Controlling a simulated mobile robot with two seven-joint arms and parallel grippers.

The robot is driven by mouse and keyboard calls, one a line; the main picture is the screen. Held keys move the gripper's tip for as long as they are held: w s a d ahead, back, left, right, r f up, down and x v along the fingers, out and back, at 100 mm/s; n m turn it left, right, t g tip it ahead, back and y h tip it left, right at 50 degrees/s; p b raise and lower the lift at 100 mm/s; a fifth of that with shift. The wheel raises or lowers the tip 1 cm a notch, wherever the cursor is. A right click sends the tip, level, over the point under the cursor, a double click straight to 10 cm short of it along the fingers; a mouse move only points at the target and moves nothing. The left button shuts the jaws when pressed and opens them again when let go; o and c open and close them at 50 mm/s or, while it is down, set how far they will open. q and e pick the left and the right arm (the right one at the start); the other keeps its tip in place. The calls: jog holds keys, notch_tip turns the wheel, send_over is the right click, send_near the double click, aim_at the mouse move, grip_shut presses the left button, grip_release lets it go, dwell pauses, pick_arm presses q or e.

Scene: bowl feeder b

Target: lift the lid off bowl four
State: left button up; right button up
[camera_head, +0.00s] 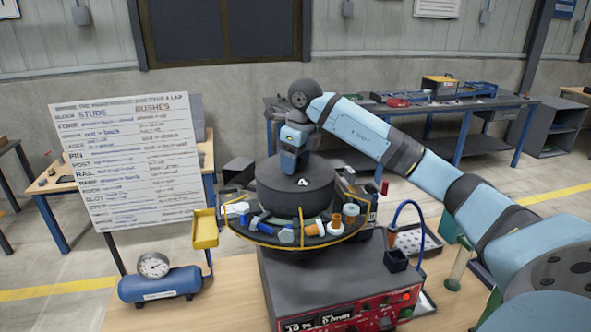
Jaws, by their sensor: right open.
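A dark, round lid (318,192) marked "4" sits level over bowl four, covering its middle. The bowl (296,252) is black, and its rim track with a yellow edge shows below the lid. My right gripper (289,168) points down at the top of the lid, left of the "4". It is open, and its fingertips are at or just above the lid. I cannot tell whether they touch it, and any knob there is hidden by the gripper. My left gripper is out of view.
Several small parts, including a blue bolt (286,235), lie on the rim. The bowl stands on a dark base with a red control panel (370,313). A yellow chute (205,229) is at left, a gauge on a blue tank (155,283) at front left, a whiteboard (130,160) behind.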

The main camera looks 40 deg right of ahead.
jog(key=shift+a+f, duration=0.1)
jog(key=shift+c, duration=0.5)
jog(key=c, duration=1.1)
jog(key=shift+r, duration=0.2)
